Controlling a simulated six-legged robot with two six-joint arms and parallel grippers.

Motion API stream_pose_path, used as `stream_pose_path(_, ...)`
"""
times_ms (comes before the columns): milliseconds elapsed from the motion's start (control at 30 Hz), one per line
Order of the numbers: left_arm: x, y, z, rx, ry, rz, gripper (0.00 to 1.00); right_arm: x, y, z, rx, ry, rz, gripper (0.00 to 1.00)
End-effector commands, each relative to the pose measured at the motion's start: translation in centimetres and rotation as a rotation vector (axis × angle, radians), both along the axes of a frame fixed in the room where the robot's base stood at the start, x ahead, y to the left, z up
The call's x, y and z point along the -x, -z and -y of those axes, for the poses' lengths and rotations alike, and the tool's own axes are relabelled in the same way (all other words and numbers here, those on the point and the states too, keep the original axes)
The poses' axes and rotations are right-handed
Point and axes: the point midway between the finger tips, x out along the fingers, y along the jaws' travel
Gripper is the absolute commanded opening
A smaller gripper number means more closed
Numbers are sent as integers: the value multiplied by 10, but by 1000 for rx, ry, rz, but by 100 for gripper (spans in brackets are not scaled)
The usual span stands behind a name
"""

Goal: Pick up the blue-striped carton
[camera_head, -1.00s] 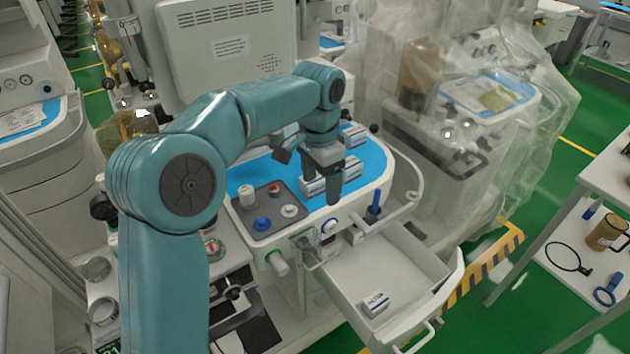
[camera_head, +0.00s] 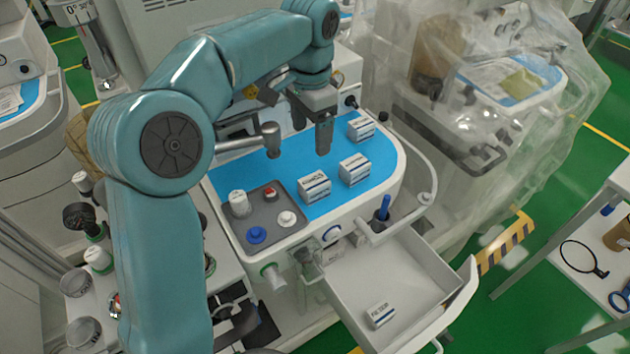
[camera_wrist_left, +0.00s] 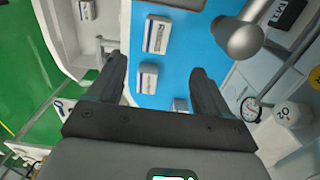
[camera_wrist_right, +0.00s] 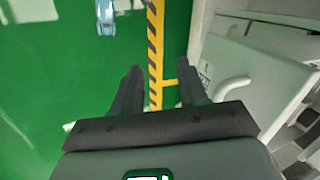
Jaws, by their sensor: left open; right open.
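Three small white cartons with blue bands are on the blue mat (camera_head: 285,170): a front-left one (camera_head: 314,187), a front-right one (camera_head: 354,171) and a back one (camera_head: 361,129). A similar carton (camera_head: 380,315) lies in the open drawer. Which is the blue-striped carton, I cannot tell. My left gripper (camera_head: 311,130) is open and empty above the back of the mat. In the left wrist view, a carton (camera_wrist_left: 147,78) appears between its fingers, beyond the tips, and another (camera_wrist_left: 157,34) lies further out. My right gripper (camera_wrist_right: 160,72) is open and empty over green floor.
A grey tray (camera_head: 270,232) with vials and caps is on the mat's left. A metal knob (camera_head: 270,138) stands close to my left gripper. The open drawer (camera_head: 345,280) and a curved rail (camera_head: 428,180) are at the front right. A plastic-covered cart stands behind.

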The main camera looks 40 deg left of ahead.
Motion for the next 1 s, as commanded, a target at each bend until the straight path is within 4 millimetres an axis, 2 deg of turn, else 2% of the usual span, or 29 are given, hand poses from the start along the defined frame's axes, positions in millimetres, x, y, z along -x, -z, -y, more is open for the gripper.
stream_pose_path(100,4,30,2,0,-1,-4,79,0,9,0,0,1,0,43)
stream_pose_path(333,6,80,4,1,-1,-4,79,0,17,0,0,1,-1,43)
stream_pose_path(633,2,108,4,0,0,-2,79,0,19,0,0,1,0,43)
stream_pose_path(833,-4,141,5,1,0,-3,79,0,20,0,0,1,0,43)
stream_pose_path(1000,-5,152,4,1,0,0,79,0,21,0,0,1,0,43)
